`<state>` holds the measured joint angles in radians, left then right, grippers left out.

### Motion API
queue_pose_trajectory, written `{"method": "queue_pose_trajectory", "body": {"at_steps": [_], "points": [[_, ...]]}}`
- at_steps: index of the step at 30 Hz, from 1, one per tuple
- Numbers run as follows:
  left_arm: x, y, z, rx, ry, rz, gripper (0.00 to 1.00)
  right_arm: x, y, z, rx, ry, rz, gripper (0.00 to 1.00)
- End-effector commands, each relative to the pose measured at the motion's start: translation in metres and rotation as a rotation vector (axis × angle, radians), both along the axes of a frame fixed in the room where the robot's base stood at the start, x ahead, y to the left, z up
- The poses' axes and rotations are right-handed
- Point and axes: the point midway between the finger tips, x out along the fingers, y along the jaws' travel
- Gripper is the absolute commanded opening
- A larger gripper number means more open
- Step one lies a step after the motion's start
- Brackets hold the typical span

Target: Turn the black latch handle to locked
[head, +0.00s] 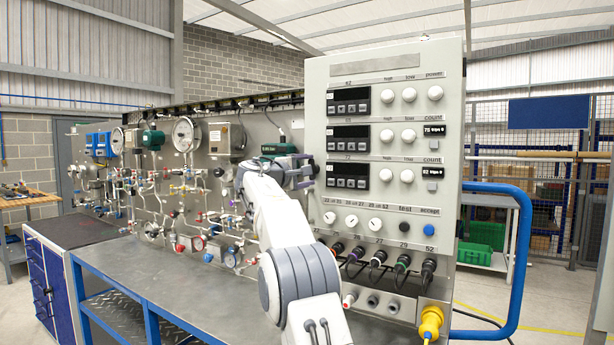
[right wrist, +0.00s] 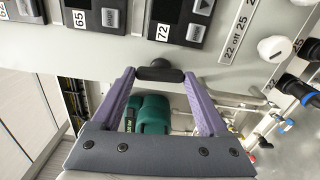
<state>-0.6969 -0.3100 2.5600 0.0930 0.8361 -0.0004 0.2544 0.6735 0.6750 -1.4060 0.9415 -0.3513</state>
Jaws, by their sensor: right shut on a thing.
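The black latch handle (right wrist: 160,72) shows in the right wrist view at the edge of the grey panel. It is a short dark bar with a rounded middle, lying across the picture between the fingertips. My right gripper (right wrist: 159,78) is shut on it, one purple finger at each end. In the head view my right arm comes up from the bottom, and the right gripper (head: 300,170) is at the left edge of the gauge panel (head: 450,100). The arm and gripper mostly hide the handle there. My left gripper is not in view.
A green device (right wrist: 153,114) sits behind the fingers, with pipes and valves beside it. White knobs (head: 408,95) and displays (head: 348,102) cover the panel front. Cables plug in below. A yellow connector (head: 430,322) and blue rail (head: 512,250) stand at the right.

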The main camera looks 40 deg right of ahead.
Motion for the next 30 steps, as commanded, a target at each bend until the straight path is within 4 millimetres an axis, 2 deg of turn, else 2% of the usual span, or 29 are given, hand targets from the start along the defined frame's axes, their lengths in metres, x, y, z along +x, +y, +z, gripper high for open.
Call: {"method": "queue_pose_trajectory", "body": {"at_steps": [9,22,23,24,25,30], "points": [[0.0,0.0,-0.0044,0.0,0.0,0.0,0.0,-0.0002,-0.0006,-0.001,0.033,-0.076,-0.002,0.22],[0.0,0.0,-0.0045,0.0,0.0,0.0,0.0,-0.0003,-0.0005,-0.0007,0.038,-0.087,-0.002,0.22],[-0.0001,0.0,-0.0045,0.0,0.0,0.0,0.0,-0.0003,-0.0005,-0.0007,0.038,-0.087,-0.002,0.81],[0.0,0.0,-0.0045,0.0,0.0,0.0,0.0,-0.0003,-0.0005,-0.0007,0.038,-0.087,-0.002,0.97],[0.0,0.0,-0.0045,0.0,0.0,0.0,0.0,-0.0003,-0.0005,-0.0006,0.038,-0.086,-0.002,1.0],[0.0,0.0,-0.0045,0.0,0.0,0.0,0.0,-0.0002,-0.0004,-0.0005,0.036,-0.085,-0.001,1.0]]}}
